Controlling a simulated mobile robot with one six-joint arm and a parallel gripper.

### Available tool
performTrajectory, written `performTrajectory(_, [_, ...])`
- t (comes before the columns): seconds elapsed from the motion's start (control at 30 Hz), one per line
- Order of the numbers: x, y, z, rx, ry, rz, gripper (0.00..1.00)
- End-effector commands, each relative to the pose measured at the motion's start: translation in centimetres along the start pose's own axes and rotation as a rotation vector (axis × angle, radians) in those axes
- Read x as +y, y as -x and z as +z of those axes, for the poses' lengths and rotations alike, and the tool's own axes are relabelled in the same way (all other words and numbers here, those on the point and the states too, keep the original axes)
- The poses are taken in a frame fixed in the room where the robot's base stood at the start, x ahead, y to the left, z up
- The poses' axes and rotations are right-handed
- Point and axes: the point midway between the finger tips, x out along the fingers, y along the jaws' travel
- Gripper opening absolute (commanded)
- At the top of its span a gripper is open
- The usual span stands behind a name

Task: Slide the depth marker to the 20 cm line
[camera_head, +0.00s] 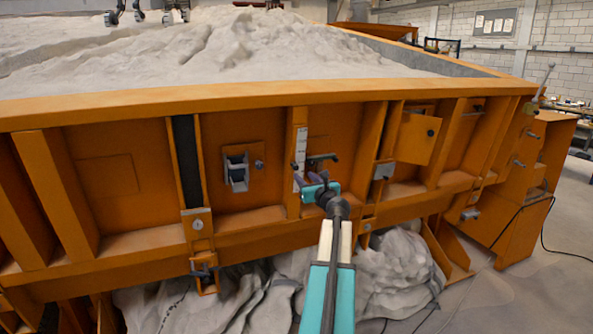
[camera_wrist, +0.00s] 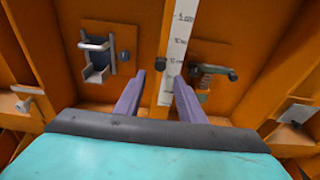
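A white scale strip (camera_wrist: 178,38) with line markings runs up an orange post; it also shows in the head view (camera_head: 301,140). A small dark piece (camera_wrist: 160,63) sits at the strip's left edge and may be the depth marker. A dark lever with a spring (camera_wrist: 212,72) is to the strip's right. My gripper (camera_wrist: 158,80) is open, its purple fingers apart, pointing at the lower part of the strip. The left fingertip is close below the dark piece; I cannot tell whether they touch.
A metal bracket (camera_wrist: 98,58) is on the panel left of the strip. The orange sandbed frame (camera_head: 150,102) holds pale sand above. Upright ribs stand out on both sides of the strip. Another latch (camera_head: 383,171) is to the right.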

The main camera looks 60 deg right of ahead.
Motion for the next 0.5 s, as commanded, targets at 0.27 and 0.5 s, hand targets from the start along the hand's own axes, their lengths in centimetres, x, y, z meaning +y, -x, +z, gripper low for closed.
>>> performTrajectory(0.27, [-0.1,-3.0,0.1,0.000,-0.001,0.001,0.36])
performTrajectory(0.5, [-0.1,-5.3,0.1,0.001,-0.001,0.001,0.36])
